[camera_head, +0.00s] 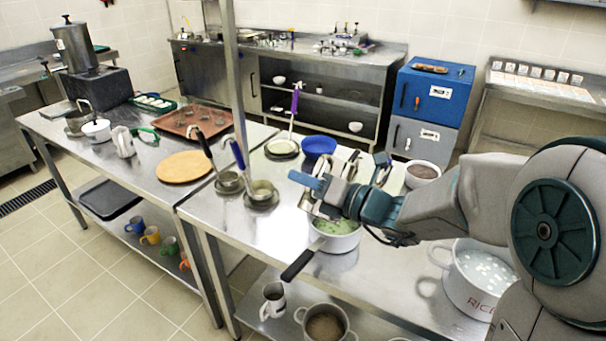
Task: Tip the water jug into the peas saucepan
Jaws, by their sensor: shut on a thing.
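The peas saucepan (337,243) stands on the front steel table, with green contents and a black handle pointing to the lower left. My gripper (322,190) is above its far rim, reaching in from the right. It is shut on a partly hidden thing with a blue part (306,181), which I take to be the water jug. The gripper and wrist cover much of it, so its tilt and any flow of water cannot be told.
A white pot marked RICE (470,290) stands at the right, near my arm. Ladles in small holders (261,195), a blue bowl (319,147) and a brown-filled pot (422,174) stand around. An upright post (233,70) rises at the left. Bare tabletop lies left of the saucepan.

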